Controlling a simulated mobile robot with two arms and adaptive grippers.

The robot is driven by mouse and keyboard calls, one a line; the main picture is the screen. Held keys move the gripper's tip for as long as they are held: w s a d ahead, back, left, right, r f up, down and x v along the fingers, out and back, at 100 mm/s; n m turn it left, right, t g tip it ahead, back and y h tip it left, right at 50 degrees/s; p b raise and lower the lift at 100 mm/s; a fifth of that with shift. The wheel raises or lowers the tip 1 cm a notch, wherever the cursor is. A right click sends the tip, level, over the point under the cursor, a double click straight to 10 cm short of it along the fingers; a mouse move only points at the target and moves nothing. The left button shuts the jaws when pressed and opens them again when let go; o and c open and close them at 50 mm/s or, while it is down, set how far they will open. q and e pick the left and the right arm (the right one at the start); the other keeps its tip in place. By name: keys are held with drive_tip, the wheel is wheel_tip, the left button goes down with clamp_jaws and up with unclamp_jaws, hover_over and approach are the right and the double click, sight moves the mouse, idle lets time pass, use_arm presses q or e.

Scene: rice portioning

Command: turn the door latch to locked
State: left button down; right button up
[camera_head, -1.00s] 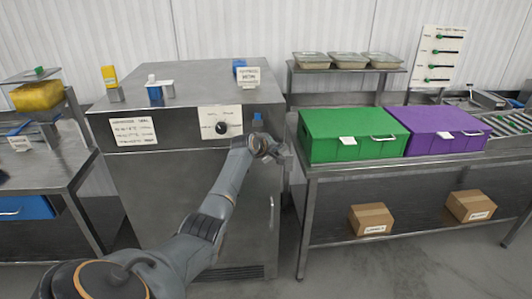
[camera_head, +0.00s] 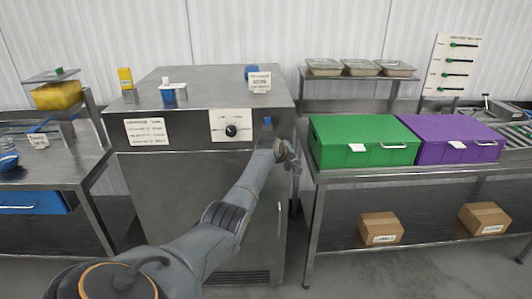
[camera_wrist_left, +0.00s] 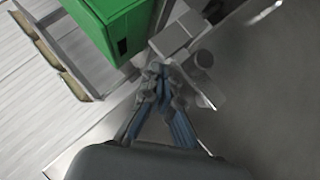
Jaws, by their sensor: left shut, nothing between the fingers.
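The steel cabinet (camera_head: 180,190) stands left of centre in the head view, with a bar handle (camera_head: 279,218) low on the right side of its door. A small blue part (camera_head: 267,123) sits at the upper right of its front; I cannot tell if it is the latch. My left gripper (camera_head: 291,158) is at the cabinet's right front edge, just below and right of the blue part. In the left wrist view its fingers (camera_wrist_left: 161,78) are together and empty, beside a grey block and a round grey piece (camera_wrist_left: 203,63). Contact is unclear. My right gripper is not in view.
A black dial (camera_head: 231,130) on a white panel is on the cabinet front. A green box (camera_head: 335,152) and a purple box (camera_head: 470,150) stand on the steel table to the right. Cartons (camera_head: 380,228) lie on its lower shelf. A gap separates cabinet and table.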

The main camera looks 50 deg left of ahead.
sight(290, 166)
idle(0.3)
use_arm(q)
wheel_tip(290, 166, up, 4)
drive_tip(key=p, duration=0.4)
drive_tip(key=shift+w+r, duration=0.1)
drive_tip(key=shift+r, duration=0.1)
drive_tip(key=shift+s+d, duration=0.15)
drive_tip(key=shift+s, duration=0.05)
drive_tip(key=s+d+r+b, duration=0.2)
drive_tip(key=s+d+r, duration=0.2)
drive_tip(key=d+r, duration=0.1)
drive_tip(key=shift+s+r, duration=0.2)
drive_tip(key=shift+r, duration=0.6)
